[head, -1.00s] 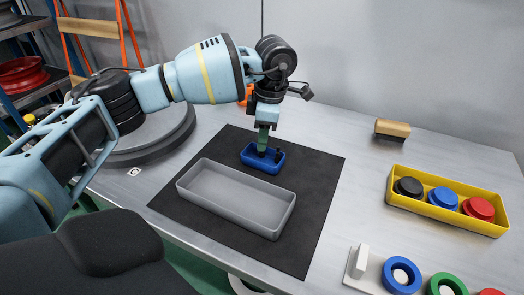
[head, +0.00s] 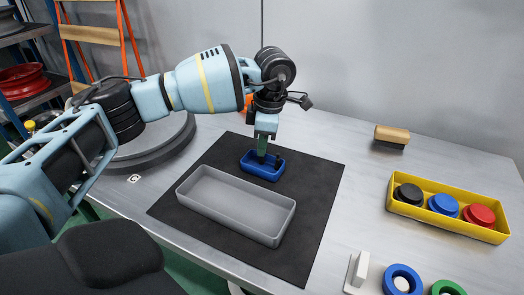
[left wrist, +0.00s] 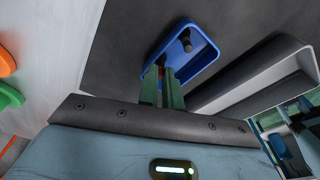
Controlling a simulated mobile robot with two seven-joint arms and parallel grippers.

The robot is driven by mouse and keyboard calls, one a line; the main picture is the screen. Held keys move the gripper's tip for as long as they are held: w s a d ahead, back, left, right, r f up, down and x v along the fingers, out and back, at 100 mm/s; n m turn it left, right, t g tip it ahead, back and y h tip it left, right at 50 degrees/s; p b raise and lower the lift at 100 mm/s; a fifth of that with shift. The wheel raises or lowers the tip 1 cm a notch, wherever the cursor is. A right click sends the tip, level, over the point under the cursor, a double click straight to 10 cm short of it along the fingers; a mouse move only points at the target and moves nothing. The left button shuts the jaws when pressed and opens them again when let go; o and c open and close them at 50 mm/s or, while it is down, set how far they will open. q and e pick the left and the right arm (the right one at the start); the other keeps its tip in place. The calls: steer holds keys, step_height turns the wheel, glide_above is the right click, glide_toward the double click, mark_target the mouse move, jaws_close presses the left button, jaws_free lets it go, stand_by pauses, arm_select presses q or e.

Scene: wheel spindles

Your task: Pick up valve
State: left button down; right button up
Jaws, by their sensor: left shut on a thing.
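A small blue tray (head: 262,175) lies on the black mat and also shows in the left wrist view (left wrist: 205,62). A small dark valve (left wrist: 187,42) stands in it, beside my fingers. My left gripper (head: 262,157) points down into the tray. Its green fingers (left wrist: 162,78) are close together, shut on a small valve that they mostly hide; only a bit of reddish colour shows between them. My right gripper is not in view.
A long empty grey tray (head: 236,205) lies in front on the black mat (head: 310,225). A yellow tray (head: 445,222) with black, blue and red caps is at the right. A brush (head: 392,135) lies at the back. Coloured rings sit front right. The table between is clear.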

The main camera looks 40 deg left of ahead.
arm_select(q)
steer(key=shift+r, duration=0.15)
step_height(320, 180, up, 4)
steer(key=shift+f, duration=0.2)
steer(key=s+d+r, duration=0.1)
steer(key=s+d, duration=1)
steer(key=shift+s, duration=0.3)
